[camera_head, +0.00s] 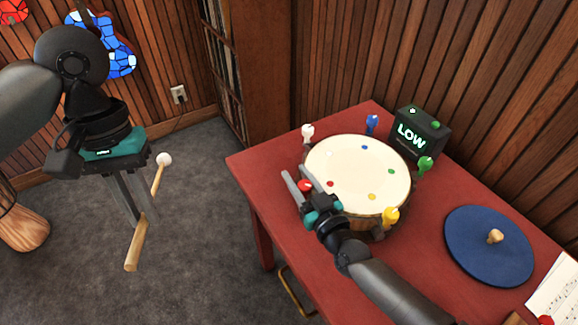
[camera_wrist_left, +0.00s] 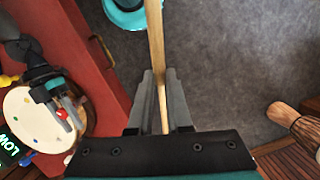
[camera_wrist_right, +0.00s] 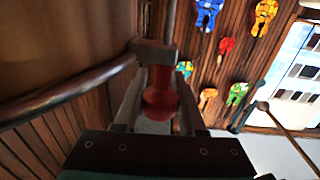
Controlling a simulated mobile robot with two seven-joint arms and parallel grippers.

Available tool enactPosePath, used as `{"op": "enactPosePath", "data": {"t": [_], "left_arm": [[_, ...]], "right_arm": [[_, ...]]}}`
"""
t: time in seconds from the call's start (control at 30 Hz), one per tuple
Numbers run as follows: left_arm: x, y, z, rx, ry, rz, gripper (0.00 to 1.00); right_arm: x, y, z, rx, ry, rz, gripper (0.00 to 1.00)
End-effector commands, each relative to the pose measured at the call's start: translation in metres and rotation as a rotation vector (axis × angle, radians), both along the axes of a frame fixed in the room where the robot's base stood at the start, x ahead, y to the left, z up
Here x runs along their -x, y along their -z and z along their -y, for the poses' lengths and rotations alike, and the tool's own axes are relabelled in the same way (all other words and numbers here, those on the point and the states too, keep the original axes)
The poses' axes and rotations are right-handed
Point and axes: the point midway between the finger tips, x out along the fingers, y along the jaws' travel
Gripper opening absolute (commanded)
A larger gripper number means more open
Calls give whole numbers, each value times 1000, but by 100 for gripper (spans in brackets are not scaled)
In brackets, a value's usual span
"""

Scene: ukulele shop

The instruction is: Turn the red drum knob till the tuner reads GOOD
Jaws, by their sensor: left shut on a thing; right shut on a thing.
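The drum (camera_head: 352,168) with a cream head stands on the red table. The tuner (camera_head: 432,143), a dark box behind it, reads LOW in pale green letters. The red drum knob (camera_head: 306,186) is at the drum's near left rim. My right gripper (camera_head: 298,182) is shut on this knob; in the right wrist view the red knob (camera_wrist_right: 160,92) sits between the fingers. My left gripper (camera_head: 142,203) is shut on a mallet (camera_head: 135,247) with a wooden stick and white ball head, held above the floor left of the table. The stick (camera_wrist_left: 156,50) also shows in the left wrist view.
White (camera_head: 308,132), blue (camera_head: 372,123), green (camera_head: 425,164) and yellow (camera_head: 390,215) knobs stand around the drum. A blue disc with a wooden knob (camera_head: 488,250) and sheet music (camera_head: 555,292) lie on the table's right.

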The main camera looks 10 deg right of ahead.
Motion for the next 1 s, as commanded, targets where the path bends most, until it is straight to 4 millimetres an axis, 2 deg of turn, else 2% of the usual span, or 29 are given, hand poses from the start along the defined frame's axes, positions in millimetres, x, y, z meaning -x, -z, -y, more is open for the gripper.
{"op": "enactPosePath", "data": {"t": [0.03, 0.1, 0.4, 1.0], "left_arm": [[0, -9, 0, 0, 0, 0, 0], [0, -14, 0, 0, 0, 0, 0], [0, -29, 0, 0, 0, 0, 0], [0, -33, 0, 0, 0, 0, 0]], "right_arm": [[0, -3, 0, -4, 23, -3, 0], [0, -3, 0, -5, 50, -3, 0], [-1, -1, 3, -2, 144, 0, 0], [-1, 0, 5, 0, 178, 1, 0]]}}
